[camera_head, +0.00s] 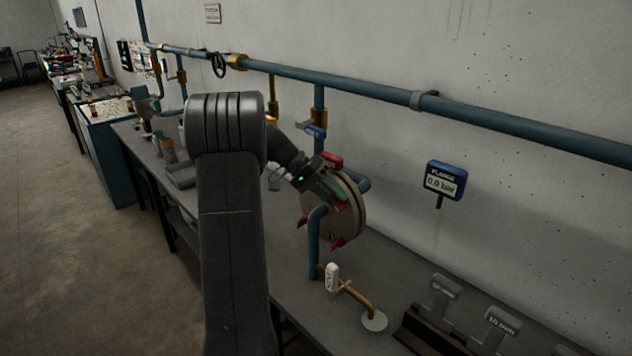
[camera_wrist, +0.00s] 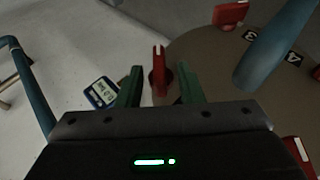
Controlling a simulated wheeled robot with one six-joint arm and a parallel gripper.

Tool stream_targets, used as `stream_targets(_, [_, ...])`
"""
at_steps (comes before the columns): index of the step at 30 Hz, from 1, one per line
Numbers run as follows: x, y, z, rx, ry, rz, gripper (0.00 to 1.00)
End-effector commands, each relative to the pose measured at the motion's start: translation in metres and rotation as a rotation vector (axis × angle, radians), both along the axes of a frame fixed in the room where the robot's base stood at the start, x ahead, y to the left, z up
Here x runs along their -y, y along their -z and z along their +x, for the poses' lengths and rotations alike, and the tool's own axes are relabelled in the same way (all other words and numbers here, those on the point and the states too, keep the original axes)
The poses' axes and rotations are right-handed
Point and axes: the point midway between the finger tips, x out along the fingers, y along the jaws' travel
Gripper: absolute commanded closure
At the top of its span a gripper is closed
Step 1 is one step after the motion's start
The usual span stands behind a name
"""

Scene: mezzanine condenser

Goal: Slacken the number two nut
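A round tan flange plate (camera_head: 357,212) stands upright on the bench, with red wing nuts around its rim. In the wrist view, one red wing nut (camera_wrist: 158,72) lies between the two green fingers of my gripper (camera_wrist: 161,80), with a gap on each side. No number for this nut shows. Another red nut (camera_wrist: 230,13) is at the upper right, near the plate's labels 3 and 4. In the head view, my gripper (camera_head: 335,190) is in front of the plate's face, below the top red nut (camera_head: 332,160); the fingertips are small there.
A blue pipe (camera_wrist: 272,45) runs close to the plate's face, right of my gripper. A blue gauge (camera_head: 444,180) reading 0.0 bar is on the wall. A white-handled brass valve (camera_head: 332,278) and grey tagged holders (camera_head: 440,295) are on the bench.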

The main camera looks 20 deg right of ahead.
Motion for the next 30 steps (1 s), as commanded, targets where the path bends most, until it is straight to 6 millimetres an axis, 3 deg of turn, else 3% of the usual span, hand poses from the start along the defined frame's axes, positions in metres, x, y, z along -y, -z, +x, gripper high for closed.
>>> stream_targets(15, [-0.067,-0.066,0.053,0.003,-0.002,0.001,0.66])
stream_targets(21, [-0.077,-0.077,0.061,0.001,-0.001,0.000,0.66])
stream_targets(30, [-0.079,-0.079,0.062,0.000,0.000,0.000,0.66])
